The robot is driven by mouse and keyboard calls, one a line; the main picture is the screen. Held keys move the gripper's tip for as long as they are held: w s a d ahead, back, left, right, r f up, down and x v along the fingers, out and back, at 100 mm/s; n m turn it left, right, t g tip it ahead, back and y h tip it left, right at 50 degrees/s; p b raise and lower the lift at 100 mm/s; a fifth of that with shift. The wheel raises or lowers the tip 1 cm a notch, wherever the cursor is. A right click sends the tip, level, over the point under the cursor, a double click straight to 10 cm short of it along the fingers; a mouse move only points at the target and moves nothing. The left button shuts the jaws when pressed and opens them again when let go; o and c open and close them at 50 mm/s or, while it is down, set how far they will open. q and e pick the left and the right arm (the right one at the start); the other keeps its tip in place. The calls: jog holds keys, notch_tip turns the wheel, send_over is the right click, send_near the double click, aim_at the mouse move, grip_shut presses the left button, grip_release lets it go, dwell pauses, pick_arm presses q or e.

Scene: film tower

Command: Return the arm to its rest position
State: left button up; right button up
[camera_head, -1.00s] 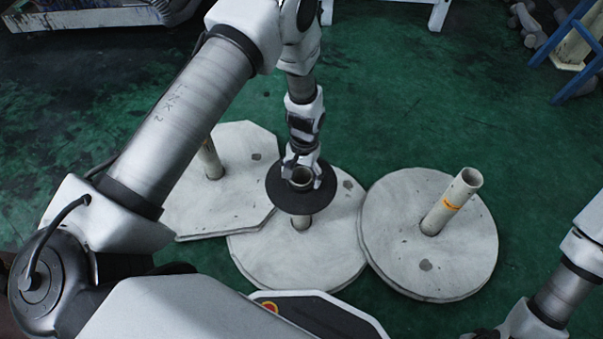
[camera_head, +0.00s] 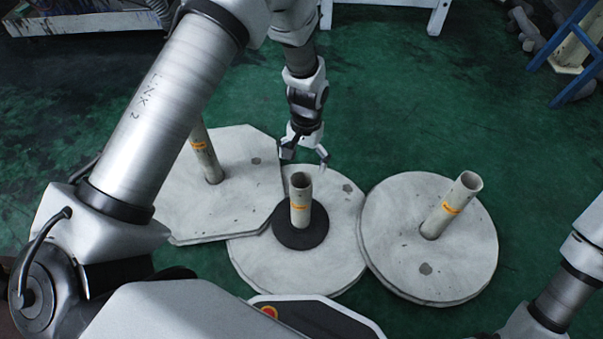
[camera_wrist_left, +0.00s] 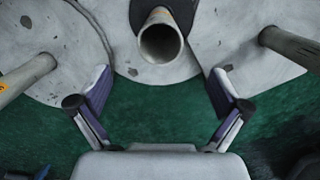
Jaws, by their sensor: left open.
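My left gripper (camera_head: 304,159) is open and empty, just behind and above the middle post (camera_head: 300,202). In the left wrist view its two fingers (camera_wrist_left: 158,88) are spread wide, with the open top of the middle post (camera_wrist_left: 160,42) beyond them. A black disc (camera_head: 300,237) lies around the foot of the middle post on the round middle base (camera_head: 260,262). In the left wrist view only a dark part of the disc (camera_wrist_left: 183,10) shows behind the post. My right gripper is not clearly visible; part of the right arm shows at the lower right.
A post (camera_head: 205,155) on an angular base (camera_head: 235,200) stands left, partly behind my left arm. Another post (camera_head: 452,204) on a round base (camera_head: 390,230) stands right. A blue frame (camera_head: 570,50) is at the upper right.

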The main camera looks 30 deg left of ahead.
pick_arm(q)
jog(key=r, duration=0.4)
jog(key=shift+w+r, duration=0.15)
jog(key=shift+w, duration=0.1)
